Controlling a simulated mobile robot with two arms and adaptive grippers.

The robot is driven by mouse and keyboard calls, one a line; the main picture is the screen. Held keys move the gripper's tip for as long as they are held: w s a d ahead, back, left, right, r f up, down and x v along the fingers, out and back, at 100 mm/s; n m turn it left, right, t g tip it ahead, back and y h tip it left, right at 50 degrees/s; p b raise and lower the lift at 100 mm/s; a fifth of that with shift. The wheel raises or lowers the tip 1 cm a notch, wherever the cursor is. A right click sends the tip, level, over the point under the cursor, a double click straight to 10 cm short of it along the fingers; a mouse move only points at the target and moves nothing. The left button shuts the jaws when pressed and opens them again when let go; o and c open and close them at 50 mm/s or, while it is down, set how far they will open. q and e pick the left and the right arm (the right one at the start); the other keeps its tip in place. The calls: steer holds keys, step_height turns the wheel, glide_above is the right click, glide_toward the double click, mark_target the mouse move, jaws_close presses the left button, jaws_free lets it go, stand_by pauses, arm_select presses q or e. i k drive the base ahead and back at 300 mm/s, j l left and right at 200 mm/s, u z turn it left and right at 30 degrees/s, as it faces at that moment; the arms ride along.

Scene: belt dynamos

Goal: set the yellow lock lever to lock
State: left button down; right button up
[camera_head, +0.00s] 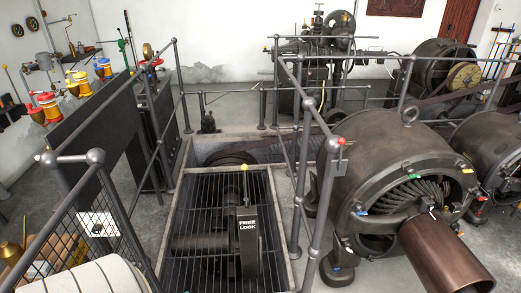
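The lock lever (244,168) shows as a small yellow tip at the middle of the picture, at the far part of the grated pit. A thin dark upright part seems to run down from it toward a dark block with a white "FREE LOCK" label (247,224). The label stands nearer to me than the yellow tip. I cannot tell whether the lever is at free or at lock. Neither of my grippers is in view.
Dark bars of a grate (205,190) cover the pit around the lever. Grey pipe railings (312,130) stand on both sides. A large dynamo (385,150) with a copper-coloured cylinder (445,255) fills the right. A mesh guard (70,235) stands at the lower left.

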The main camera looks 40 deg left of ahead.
mark_target(243, 167)
steer(key=i+j, duration=0.2)
steer(key=j, duration=0.2)
steer(key=i+j, duration=0.2)
steer(key=j, duration=0.2)
steer(key=i+j, duration=0.25)
steer(key=j, duration=0.15)
steer(key=i+j, duration=0.2)
steer(key=j, duration=0.2)
steer(key=i+j, duration=0.2)
steer(key=j, duration=0.2)
